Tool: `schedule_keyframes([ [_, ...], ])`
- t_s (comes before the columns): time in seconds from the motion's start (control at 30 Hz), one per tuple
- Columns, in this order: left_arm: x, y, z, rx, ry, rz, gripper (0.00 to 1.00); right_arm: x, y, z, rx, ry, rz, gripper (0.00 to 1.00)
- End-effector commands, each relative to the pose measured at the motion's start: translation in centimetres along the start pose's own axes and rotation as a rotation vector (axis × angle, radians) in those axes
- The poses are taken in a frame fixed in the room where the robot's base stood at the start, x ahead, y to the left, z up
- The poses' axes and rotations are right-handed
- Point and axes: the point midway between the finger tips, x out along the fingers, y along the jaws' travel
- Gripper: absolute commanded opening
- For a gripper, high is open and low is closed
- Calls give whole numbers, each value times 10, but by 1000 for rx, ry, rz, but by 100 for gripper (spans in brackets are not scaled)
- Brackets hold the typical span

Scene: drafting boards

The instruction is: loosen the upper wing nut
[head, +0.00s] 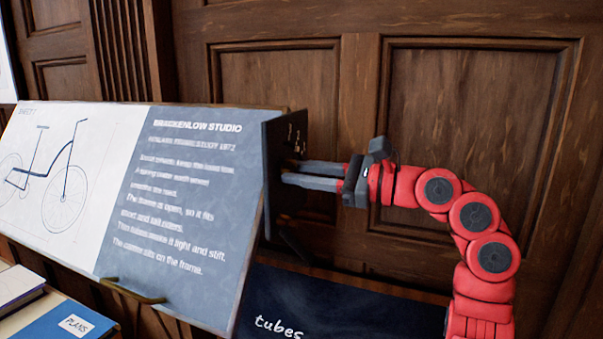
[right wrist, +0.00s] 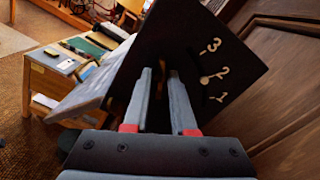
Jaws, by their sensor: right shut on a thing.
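The drafting board (head: 190,255) is tilted, with a dark side plate (head: 272,150) at its right edge. In the right wrist view the side plate (right wrist: 178,42) carries a curved scale marked 3, 2 and 1, with a small pale mark (right wrist: 204,80) by the 2. My right gripper (head: 290,171) reaches in from the right with its fingertips at the plate's outer face. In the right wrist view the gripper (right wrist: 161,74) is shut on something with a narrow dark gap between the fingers. The upper wing nut is not clearly visible; the fingers cover that spot. My left gripper is not in view.
A dark panel reading "tubes" (head: 330,305) lies below my right arm. A wood-panelled wall (head: 470,120) stands close behind the arm. Books (head: 20,285) and a blue PLANS folder (head: 50,325) lie at lower left. A brass-coloured holder (head: 130,292) sits on the board's lower edge.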

Motion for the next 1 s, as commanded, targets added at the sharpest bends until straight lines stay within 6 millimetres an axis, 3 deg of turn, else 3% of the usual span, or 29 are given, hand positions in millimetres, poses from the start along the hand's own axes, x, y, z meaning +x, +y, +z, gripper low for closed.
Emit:
schedule_keyframes([
  [0.43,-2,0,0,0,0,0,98,0,1,-2,-258,3,4,0],
  [1.0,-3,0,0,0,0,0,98,0,1,-2,-308,4,5,0],
])
